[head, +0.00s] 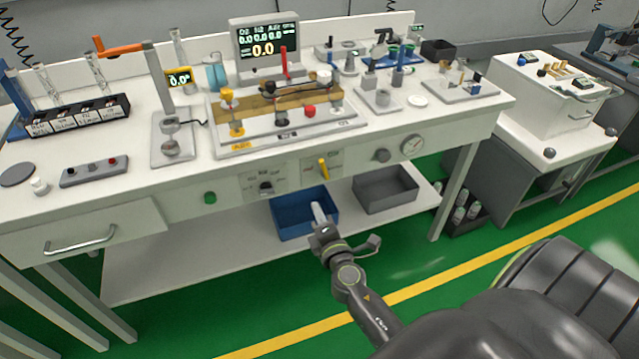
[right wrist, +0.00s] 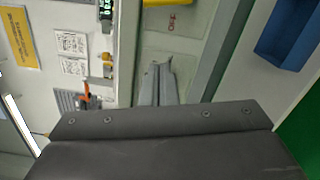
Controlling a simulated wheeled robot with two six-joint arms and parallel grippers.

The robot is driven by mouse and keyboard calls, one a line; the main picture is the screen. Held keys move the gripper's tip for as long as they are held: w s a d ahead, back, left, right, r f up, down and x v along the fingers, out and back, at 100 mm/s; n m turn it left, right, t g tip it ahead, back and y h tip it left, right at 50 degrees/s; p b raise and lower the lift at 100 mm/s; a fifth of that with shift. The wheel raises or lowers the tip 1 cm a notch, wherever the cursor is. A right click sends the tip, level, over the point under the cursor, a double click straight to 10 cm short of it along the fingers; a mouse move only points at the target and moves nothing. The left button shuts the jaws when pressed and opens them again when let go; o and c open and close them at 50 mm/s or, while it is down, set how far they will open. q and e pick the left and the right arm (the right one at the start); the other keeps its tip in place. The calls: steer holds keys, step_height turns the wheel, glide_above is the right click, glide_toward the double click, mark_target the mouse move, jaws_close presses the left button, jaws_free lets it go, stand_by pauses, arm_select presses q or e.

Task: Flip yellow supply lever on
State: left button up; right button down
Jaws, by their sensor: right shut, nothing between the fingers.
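The yellow supply lever (head: 323,168) is a short yellow handle on a small plate on the bench's front face. It stands nearly upright, tilted slightly left at its top. My right gripper (head: 318,212) is below it in the head view, in front of the blue bin, pointing up toward the bench. Its fingers are together and empty, with a visible gap to the lever. The right wrist view shows the closed fingers (right wrist: 163,80) too. I cannot pick out the lever with certainty there. My left gripper is not in view.
A black selector knob (head: 266,187) and a green button (head: 210,198) are left of the lever. A grey knob (head: 382,156) and a round gauge (head: 413,146) are right. A blue bin (head: 290,222) and a grey bin (head: 386,190) sit on the lower shelf.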

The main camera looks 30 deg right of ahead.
mark_target(322, 167)
steer(key=w+d+r+p, duration=0.1)
steer(key=w+d+p, duration=0.1)
steer(key=w+d, duration=0.4)
steer(key=x, duration=0.3)
steer(key=shift+w, duration=0.25)
steer(key=shift+r, duration=0.1)
steer(key=shift+s+d+r+m+b, duration=0.1)
steer(key=shift+d+r+m+b, duration=0.2)
steer(key=shift+m, duration=0.55)
steer(key=shift+s+d+r+m+b, duration=0.1)
steer(key=shift+d+m+b, duration=0.35)
steer(key=shift+m, duration=0.4)
steer(key=shift+a, duration=0.15)
